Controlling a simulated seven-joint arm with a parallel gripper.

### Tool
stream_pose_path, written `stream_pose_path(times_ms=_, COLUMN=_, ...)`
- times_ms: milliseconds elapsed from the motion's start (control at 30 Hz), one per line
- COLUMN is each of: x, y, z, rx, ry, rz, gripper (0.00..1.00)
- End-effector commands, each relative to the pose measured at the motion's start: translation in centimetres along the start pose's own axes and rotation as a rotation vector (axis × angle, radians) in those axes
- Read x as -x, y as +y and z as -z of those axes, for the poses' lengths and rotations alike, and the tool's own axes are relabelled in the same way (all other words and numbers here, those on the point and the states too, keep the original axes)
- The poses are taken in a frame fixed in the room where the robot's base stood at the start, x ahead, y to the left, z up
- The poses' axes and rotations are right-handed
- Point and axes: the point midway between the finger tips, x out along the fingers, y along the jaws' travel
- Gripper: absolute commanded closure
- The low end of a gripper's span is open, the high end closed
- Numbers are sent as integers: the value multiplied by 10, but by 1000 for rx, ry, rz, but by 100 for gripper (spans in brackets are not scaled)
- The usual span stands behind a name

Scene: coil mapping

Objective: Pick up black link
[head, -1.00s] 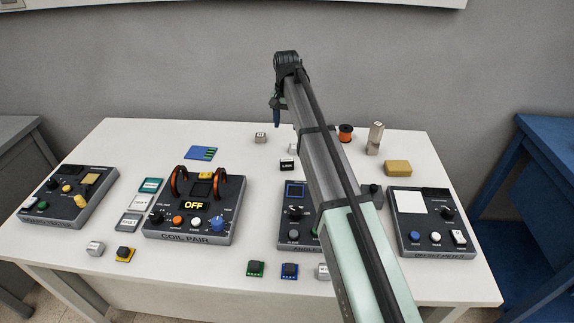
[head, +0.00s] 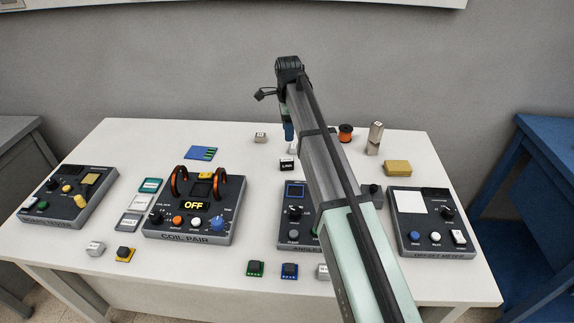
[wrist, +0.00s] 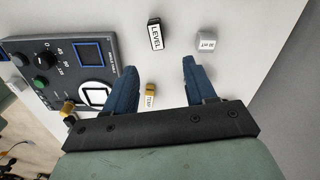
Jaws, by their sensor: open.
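A small black block (head: 287,164) with a white label stands on the white table, left of my arm in the head view. No other loose black block is clear enough to tell as the link. My gripper (wrist: 159,68) is open, its two blue fingers apart and not touching the block. In the head view its fingers (head: 288,131) are partly hidden behind my arm.
A pale labelled cube (wrist: 205,43) lies right of the black block. A gold labelled piece (wrist: 150,92) shows between the fingers, below. The angle device (head: 296,228) is nearby, with the coil pair box (head: 188,238) to its left. An orange spool (head: 345,131) stands behind.

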Motion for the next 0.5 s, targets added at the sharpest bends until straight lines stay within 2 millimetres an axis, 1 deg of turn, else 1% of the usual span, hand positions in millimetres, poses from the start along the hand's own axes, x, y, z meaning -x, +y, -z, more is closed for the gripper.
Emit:
stream_pose_path(times_ms=167, x=-25, y=2, z=0, rx=-4, ry=0, rz=-3, gripper=45)
stream_pose_path(times_ms=300, x=-50, y=2, z=0, rx=-3, ry=0, rz=-3, gripper=45)
stream_pose_path(times_ms=400, x=-64, y=1, z=0, rx=-2, ry=0, rz=-2, gripper=45)
stream_pose_path(times_ms=500, x=-75, y=1, z=0, rx=-2, ry=0, rz=-1, gripper=45)
